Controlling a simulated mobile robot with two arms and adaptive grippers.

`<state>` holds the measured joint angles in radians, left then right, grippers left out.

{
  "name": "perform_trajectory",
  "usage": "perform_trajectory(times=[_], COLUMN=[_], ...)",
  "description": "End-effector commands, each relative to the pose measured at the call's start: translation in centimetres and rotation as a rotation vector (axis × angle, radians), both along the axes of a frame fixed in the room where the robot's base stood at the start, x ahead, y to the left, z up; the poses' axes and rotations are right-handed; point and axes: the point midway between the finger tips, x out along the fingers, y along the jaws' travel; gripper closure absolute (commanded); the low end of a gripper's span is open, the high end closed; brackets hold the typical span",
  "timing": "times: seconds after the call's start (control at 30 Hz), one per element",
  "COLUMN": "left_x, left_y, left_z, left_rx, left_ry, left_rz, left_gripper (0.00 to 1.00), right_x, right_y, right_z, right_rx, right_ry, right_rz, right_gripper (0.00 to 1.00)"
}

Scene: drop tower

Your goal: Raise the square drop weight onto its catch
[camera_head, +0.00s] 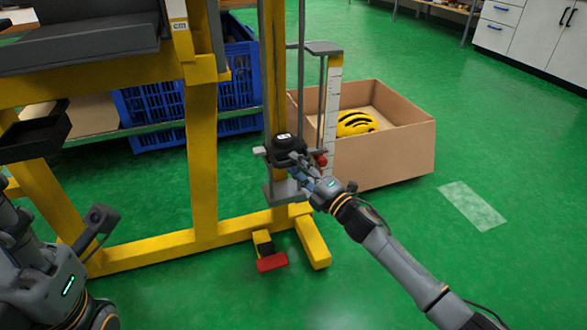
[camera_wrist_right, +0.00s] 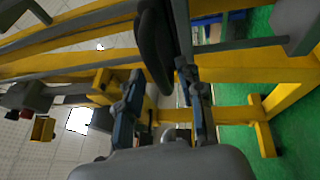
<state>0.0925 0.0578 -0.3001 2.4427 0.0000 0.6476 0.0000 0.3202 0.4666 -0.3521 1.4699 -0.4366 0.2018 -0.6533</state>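A dark, rounded weight (camera_head: 287,148) with a small white label sits low between the upright guide rods of the yellow drop tower (camera_head: 203,160), above a grey base block. I cannot make out a square shape or the catch. My right gripper (camera_head: 297,166) reaches in from the right, its fingers at the weight's near side. In the wrist view the fingers (camera_wrist_right: 162,90) are spread apart, with a dark curved part (camera_wrist_right: 154,50) ahead between their tips; contact is unclear. My left gripper (camera_head: 100,220) is at the lower left, away from the tower; its finger gap is hidden.
A cardboard box (camera_head: 395,160) holding a yellow helmet (camera_head: 355,123) stands right behind the tower. A white scale (camera_head: 331,105) and a red knob (camera_head: 320,158) are near the weight. Blue crates (camera_head: 150,110) stand behind. A red pedal (camera_head: 272,262) lies in front. Floor at right is clear.

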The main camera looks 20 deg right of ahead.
Motion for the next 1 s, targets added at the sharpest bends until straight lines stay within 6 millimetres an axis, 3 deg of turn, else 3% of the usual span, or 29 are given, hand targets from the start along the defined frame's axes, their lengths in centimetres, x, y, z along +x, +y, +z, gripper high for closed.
perform_trajectory(times=[0.2, 0.47, 0.67, 1.0], left_x=[-0.16, -0.17, -0.18, -0.22], left_y=[-0.06, -0.06, -0.07, -0.06], left_z=[0.22, 0.32, 0.32, 0.5], left_rx=[0.001, 0.002, 0.002, 0.001], left_ry=[-0.016, -0.017, -0.017, -0.019], left_rz=[0.001, 0.001, 0.001, 0.001], left_gripper=[0.6, 0.6, 0.6, 0.6], right_x=[1.35, 1.43, 1.41, 1.49], right_y=[0.63, 0.68, 0.68, 0.68], right_z=[0.22, 0.31, 0.28, 0.52], right_rx=[0.0, 0.001, 0.001, 0.0], right_ry=[0.0, 0.0, 0.0, 0.0], right_rz=[-0.001, 0.0, 0.0, 0.0], right_gripper=[0.63, 0.63, 1.0, 1.0])
